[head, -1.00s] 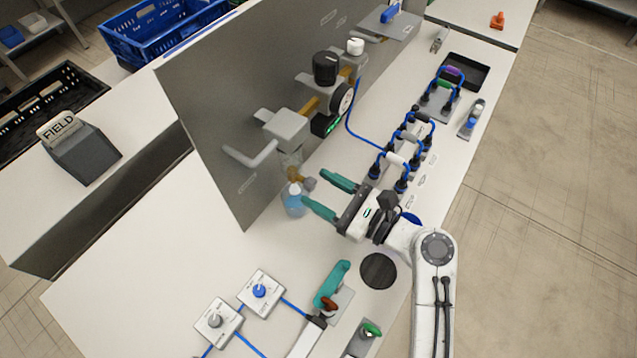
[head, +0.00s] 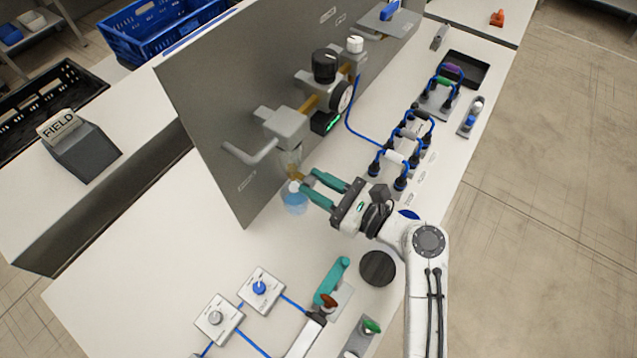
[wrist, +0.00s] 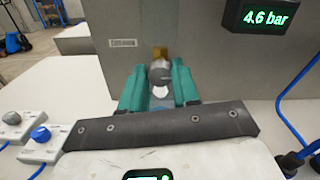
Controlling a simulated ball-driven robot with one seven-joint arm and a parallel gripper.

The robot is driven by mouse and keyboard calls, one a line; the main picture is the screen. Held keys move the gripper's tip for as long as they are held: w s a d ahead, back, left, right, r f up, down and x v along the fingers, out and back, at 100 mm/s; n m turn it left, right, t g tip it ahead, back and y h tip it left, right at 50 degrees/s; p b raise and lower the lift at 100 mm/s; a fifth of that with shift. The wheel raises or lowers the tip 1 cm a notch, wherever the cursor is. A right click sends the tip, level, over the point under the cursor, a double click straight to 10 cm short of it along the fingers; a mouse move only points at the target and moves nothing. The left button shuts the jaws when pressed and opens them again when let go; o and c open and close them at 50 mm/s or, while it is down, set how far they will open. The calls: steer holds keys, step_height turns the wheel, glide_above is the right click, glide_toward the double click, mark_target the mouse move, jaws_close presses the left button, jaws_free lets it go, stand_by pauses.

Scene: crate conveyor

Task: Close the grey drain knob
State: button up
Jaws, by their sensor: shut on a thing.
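The grey drain knob (wrist: 160,72) shows in the wrist view between the green fingers of my gripper (wrist: 159,80), in front of a brass fitting (wrist: 160,53). My gripper (head: 308,181) is shut on the knob, with one finger on each side of it. In the head view the fingers reach the foot of the clear bowl below the grey filter unit (head: 286,126), and they mostly hide the knob. A bottle with blue liquid (head: 294,203) stands on the bench just below the fingertips.
A grey upright panel (head: 225,120) carries the filter, a black regulator knob (head: 325,65) and a gauge (head: 341,97). Blue-cabled plugs (head: 398,160) stand to the right.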

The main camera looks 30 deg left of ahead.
steer(key=shift+n, duration=0.4)
jaws_close()
steer(key=n+b, duration=0.2)
steer(key=n, duration=0.1)
steer(key=shift+f+n, duration=0.1)
steer(key=shift+n, duration=0.2)
steer(key=n+b, duration=0.2)
steer(key=n, duration=0.2)
steer(key=shift+f+n+b, duration=0.1)
steer(key=shift+n+b, duration=0.2)
steer(key=shift+b, duration=0.05)
steer(key=n+b, duration=0.3)
steer(key=n, duration=0.1)
steer(key=shift+n+b, duration=2)
steer(key=shift+n, duration=0.4)
steer(key=shift+s, duration=0.1)
steer(key=o, duration=1)
jaws_free()
steer(key=shift+d, duration=0.1)
